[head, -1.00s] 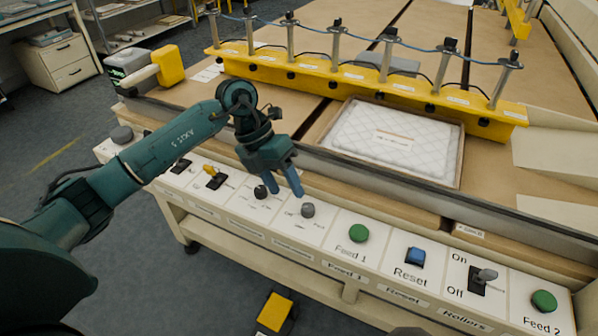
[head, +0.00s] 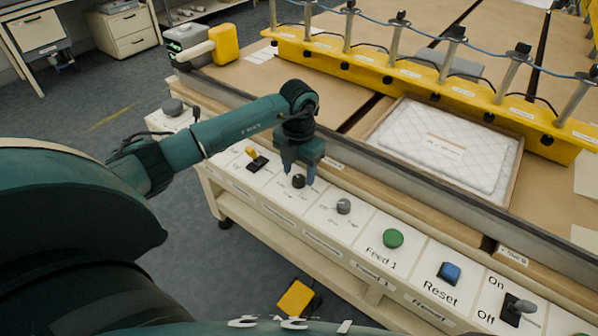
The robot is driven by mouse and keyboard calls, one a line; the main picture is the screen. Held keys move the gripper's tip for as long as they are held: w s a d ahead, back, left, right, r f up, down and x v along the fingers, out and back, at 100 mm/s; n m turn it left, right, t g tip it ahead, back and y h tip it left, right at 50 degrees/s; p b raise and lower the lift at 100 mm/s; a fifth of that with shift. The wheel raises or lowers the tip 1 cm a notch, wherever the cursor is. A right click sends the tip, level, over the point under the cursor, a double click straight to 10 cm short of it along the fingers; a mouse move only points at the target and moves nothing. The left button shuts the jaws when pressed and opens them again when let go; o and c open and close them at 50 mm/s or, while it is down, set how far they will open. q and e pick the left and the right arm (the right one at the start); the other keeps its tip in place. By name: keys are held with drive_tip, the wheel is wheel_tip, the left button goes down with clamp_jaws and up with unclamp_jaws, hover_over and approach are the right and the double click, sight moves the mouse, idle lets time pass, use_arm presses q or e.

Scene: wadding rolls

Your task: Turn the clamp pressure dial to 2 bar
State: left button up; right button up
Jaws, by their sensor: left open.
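A small dark knob (head: 298,181) sits on the white front control panel. A grey knob (head: 343,206) stands just to its right on the panel, with small print around it. The print by both is too small to read, so I cannot tell by label which one is the clamp pressure dial. My left gripper (head: 298,175) is open and points down at the dark knob, its two fingers appearing on either side of it. I cannot tell whether the fingers touch it. My right gripper is not in view.
A yellow-handled switch (head: 256,160) lies left of the dark knob. A green Feed 1 button (head: 392,238), a blue Reset button (head: 449,273) and an On/Off switch (head: 516,308) run to the right. A quilted pad in a tray (head: 514,180) lies behind the panel's rail.

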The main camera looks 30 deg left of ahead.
use_arm(q)
drive_tip(key=shift+f, duration=0.75)
drive_tip(key=shift+c, duration=0.4)
drive_tip(key=c, duration=0.9)
